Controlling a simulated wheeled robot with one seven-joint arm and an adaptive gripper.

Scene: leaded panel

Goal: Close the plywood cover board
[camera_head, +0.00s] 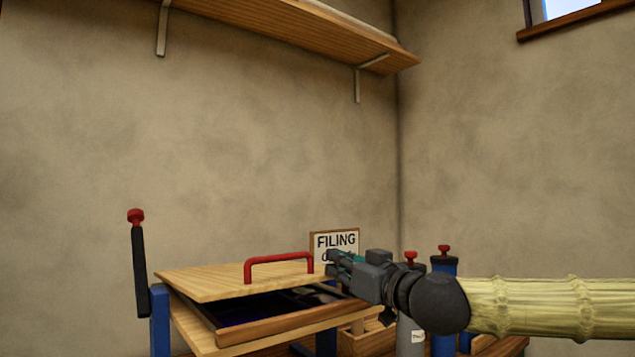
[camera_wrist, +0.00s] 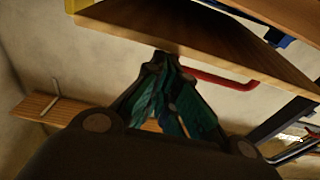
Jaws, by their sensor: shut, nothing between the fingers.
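The plywood cover board (camera_head: 225,281) is a pale wooden lid with a red bar handle (camera_head: 278,258) on top. It sits partly raised over a shallow wooden case (camera_head: 270,330), with a dark gap showing at the front and right. My gripper (camera_head: 333,258) is shut and empty at the board's right end, just right of the handle. In the wrist view the board (camera_wrist: 180,40) spans the top, with the handle (camera_wrist: 218,79) beyond its edge. The shut fingertips (camera_wrist: 165,62) are close to that edge; I cannot tell whether they touch it.
A "FILING" sign (camera_head: 335,240) stands behind my gripper. Red-topped blue (camera_head: 444,290) and grey (camera_head: 410,325) containers stand beside my wrist. A dark upright with a red knob (camera_head: 138,255) is at the left. A wall shelf (camera_head: 300,30) hangs well above.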

